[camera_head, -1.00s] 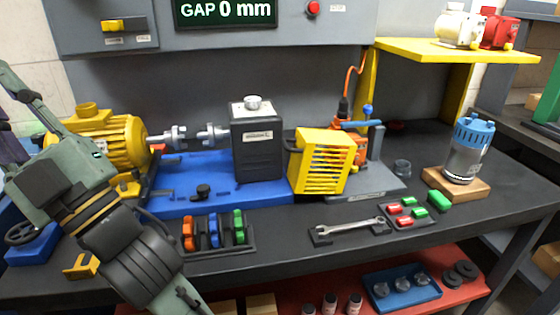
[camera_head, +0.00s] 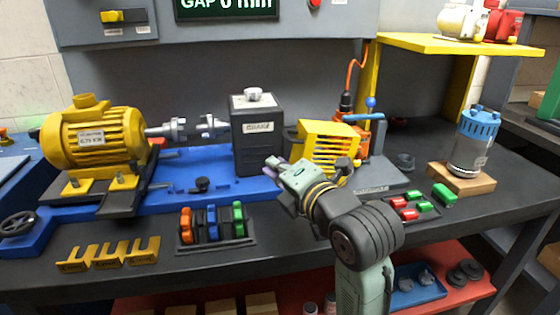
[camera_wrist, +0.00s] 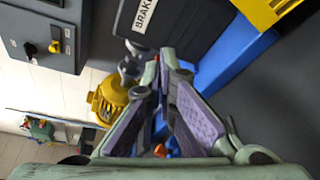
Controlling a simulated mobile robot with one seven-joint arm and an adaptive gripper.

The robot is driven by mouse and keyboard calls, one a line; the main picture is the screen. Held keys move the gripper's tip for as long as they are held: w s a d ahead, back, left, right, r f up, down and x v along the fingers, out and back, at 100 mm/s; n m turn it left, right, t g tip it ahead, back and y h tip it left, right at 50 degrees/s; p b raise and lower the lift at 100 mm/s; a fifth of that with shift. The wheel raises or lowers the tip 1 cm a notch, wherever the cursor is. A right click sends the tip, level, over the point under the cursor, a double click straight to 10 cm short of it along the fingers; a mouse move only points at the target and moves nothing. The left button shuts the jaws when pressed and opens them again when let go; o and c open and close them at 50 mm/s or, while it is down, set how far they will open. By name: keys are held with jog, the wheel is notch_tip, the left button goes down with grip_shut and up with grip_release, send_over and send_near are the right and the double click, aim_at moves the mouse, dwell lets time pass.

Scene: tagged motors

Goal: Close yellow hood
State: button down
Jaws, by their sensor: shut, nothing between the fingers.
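The yellow hood (camera_head: 331,137) is a slatted box-like cover beside the dark brake box, in front of an orange unit (camera_head: 362,147). Its lower part is hidden behind my arm in the head view, so I cannot tell how far it is swung. A yellow piece at the top right of the wrist view looks like the hood (camera_wrist: 268,12). My gripper (camera_head: 276,167) is shut and empty, over the blue base between the brake box and the hood's left side. In the wrist view its fingertips (camera_wrist: 160,62) are together.
The brake box (camera_head: 257,138) stands left of the hood. A yellow motor (camera_head: 97,140) is at the left. Coloured pieces in a rack (camera_head: 212,224), yellow shims (camera_head: 110,255) and red and green blocks (camera_head: 410,207) lie along the front. A blue-topped motor (camera_head: 472,140) stands right.

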jog(key=r+p+x, duration=0.1)
jog(key=p+x, duration=0.1)
jog(key=x, duration=0.6)
jog(key=shift+w+d+r+p, duration=0.15)
jog(key=shift+d+p, duration=0.3)
jog(key=shift+d, duration=0.5)
jog(key=shift+d+r+p, duration=0.2)
jog(key=shift+d+p, duration=0.25)
jog(key=shift+d, duration=0.5)
jog(key=shift+d+r, duration=0.1)
